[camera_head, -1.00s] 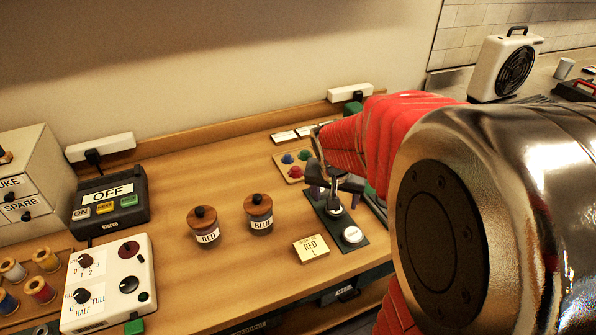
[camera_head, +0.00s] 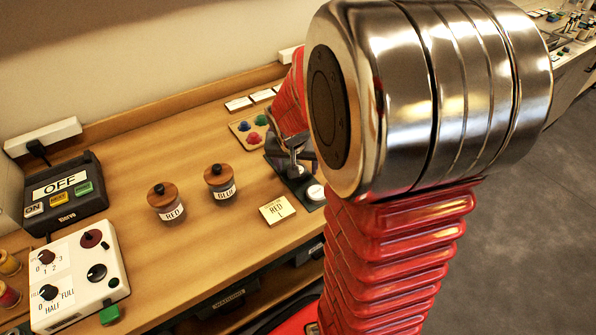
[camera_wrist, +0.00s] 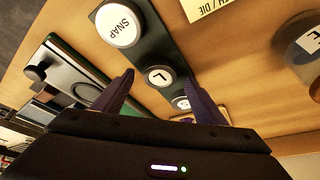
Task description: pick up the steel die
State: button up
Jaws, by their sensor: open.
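A dark green board (camera_wrist: 180,62) lies on the wooden table, bearing a row of discs. The large white-topped one reads SNAP (camera_wrist: 118,25), a smaller one reads L (camera_wrist: 159,76), and one near the right finger seems to read S (camera_wrist: 181,103). I cannot tell for sure which is the steel die. In the head view the board (camera_head: 312,205) shows beside a card reading RED L (camera_head: 277,210). My gripper (camera_wrist: 158,82) is open and empty, its fingers pointing over the board with the L disc between them in the picture. In the head view my gripper (camera_head: 291,154) is partly hidden by my arm.
Lidded jars labelled RED (camera_head: 166,202) and BLUE (camera_head: 220,182) stand left of the board. A pad with coloured knobs (camera_head: 250,129) lies behind it. A green-edged metal device (camera_wrist: 75,70) is close to the left finger.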

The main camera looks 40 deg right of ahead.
jog(key=shift+w+d+f, duration=0.15)
jog(key=shift+w+f, duration=0.05)
jog(key=shift+f, duration=0.4)
jog(key=shift+c, duration=0.2)
jog(key=c, duration=1.3)
jog(key=shift+r, duration=0.1)
notch_tip(320, 180, up, 28)
jog(key=shift+f, duration=0.1)
dwell(0.5)
